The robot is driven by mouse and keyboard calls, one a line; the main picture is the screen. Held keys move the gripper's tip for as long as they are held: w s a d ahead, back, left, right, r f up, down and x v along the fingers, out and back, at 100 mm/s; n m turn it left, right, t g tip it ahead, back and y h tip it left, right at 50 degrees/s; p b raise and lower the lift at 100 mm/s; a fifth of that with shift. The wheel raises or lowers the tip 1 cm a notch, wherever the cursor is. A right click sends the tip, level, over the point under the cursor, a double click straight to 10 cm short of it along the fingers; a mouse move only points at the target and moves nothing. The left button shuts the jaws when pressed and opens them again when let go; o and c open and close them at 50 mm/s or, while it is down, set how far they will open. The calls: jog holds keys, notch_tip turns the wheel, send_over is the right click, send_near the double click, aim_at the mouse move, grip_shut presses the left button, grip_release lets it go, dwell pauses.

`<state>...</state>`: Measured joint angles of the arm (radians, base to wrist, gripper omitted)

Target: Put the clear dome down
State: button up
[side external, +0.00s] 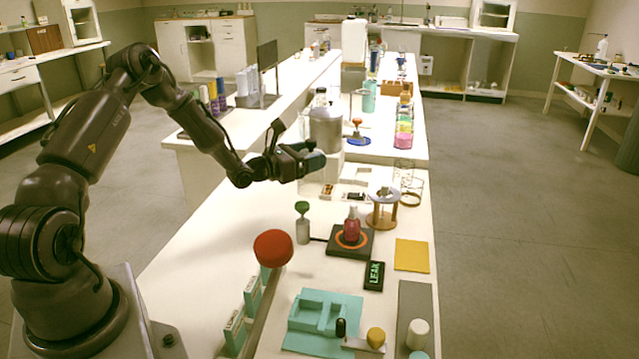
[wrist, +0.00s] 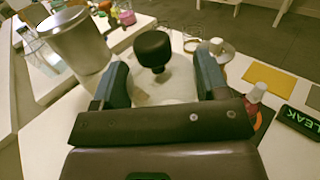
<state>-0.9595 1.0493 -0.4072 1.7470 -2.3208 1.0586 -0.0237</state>
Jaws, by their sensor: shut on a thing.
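The clear dome (wrist: 176,88) shows in the wrist view as a pale, see-through round shape under a black knob (wrist: 152,47). My gripper (wrist: 160,66) has its two blue-grey fingers on either side of the dome, shut on it. In the side view my gripper (side external: 311,161) reaches sideways over the bench, just in front of the metal canister. The dome is hard to make out there. A red bottle (side external: 352,224) stands on a dark square pad (side external: 335,246) with an orange ring, to the lower right of my gripper; the bottle also shows in the wrist view (wrist: 257,92).
The metal canister (side external: 326,130) stands close behind my gripper. A round wooden stand (side external: 383,214), a yellow mat (side external: 412,255) and a LEAK sign (side external: 374,276) lie to the right. A green-topped bottle (side external: 302,222) stands left of the pad.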

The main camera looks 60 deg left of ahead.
jog(key=w+a+f, duration=0.2)
jog(key=w+f, duration=0.2)
jog(key=f, duration=0.5)
jog(key=shift+w, duration=0.15)
jog(key=shift+f, duration=0.1)
jog(key=o, duration=1)
jog(key=s, duration=1.2)
